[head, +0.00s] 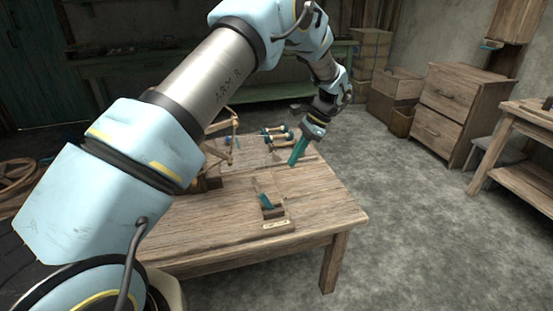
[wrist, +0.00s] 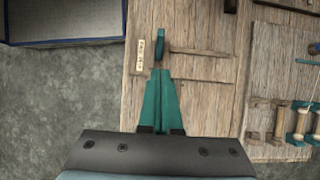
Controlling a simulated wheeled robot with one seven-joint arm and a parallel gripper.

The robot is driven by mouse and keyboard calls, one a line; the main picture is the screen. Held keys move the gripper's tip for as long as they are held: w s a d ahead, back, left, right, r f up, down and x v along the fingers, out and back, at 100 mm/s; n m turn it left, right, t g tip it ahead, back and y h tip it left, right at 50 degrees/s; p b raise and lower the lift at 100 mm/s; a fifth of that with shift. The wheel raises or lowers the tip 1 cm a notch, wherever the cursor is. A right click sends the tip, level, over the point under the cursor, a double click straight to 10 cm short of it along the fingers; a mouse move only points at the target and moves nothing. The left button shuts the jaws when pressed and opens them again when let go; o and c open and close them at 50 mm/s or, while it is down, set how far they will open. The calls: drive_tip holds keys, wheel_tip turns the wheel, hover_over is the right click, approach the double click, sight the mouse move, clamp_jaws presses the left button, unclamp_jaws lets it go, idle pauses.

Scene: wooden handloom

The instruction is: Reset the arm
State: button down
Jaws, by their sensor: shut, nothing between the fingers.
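My arm reaches from the left across the head view and bends down over the table's far right part. My gripper (head: 296,152) has teal fingers and points down over the right edge of the wooden table (head: 190,235). In the wrist view the fingers of my gripper (wrist: 160,75) lie together with nothing between them.
A small wooden holder with a teal-handled tool (head: 266,203) is near the table's front right; the tool's teal part (wrist: 160,43) shows in the wrist view. Teal-ended spools (head: 277,138) are farther back. A blue-edged bin (wrist: 66,41) is beyond the table. Grey floor (head: 410,220) is open at right.

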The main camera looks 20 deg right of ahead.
drive_tip(key=w+a+r+n+h+p, duration=0.1)
drive_tip(key=a+r+n, duration=0.25)
drive_tip(key=a, duration=0.35)
drive_tip(key=a+r+n+g+h, duration=0.1)
drive_tip(key=a+r+n+h, duration=0.1)
drive_tip(key=a+r, duration=0.35)
drive_tip(key=w+a+r+n+h+p, duration=0.1)
drive_tip(key=a+r+n, duration=0.15)
drive_tip(key=a, duration=0.65)
drive_tip(key=s+a+r+n+t+h+p, duration=0.1)
drive_tip(key=s+a+n, duration=0.4)
drive_tip(key=a, duration=0.4)
drive_tip(key=s+a+r+n+t+h, duration=0.1)
drive_tip(key=s+a+r+n, duration=0.1)
drive_tip(key=s+a+n, duration=0.3)
drive_tip(key=s+a, duration=0.1)
drive_tip(key=a, duration=0.2)
drive_tip(key=shift+s+a+r+p, duration=0.3)
drive_tip(key=shift+s+a+p, duration=0.05)
